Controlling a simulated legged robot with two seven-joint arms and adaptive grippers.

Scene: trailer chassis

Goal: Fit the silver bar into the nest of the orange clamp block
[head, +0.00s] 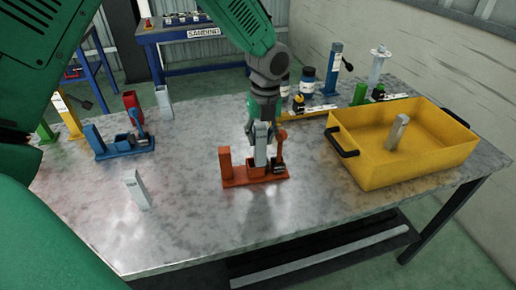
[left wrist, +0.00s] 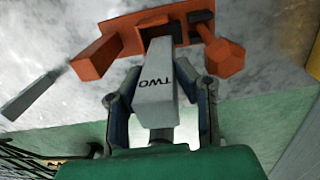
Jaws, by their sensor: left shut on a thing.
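The orange clamp block (head: 240,182) stands on the metal table, with an upright post at its left and a lever at its right. My left gripper (head: 260,132) is above it, pointing down, shut on a silver bar (head: 261,152). The bar is upright, its lower end at the block between post and lever; I cannot tell whether it is seated in the nest. My right gripper is not in view.
A yellow tray (head: 405,170) at the right holds a bar (head: 397,132). A blue clamp block (head: 122,147) is at the left, and bottles (head: 307,80) stand behind. The table's front middle is clear.

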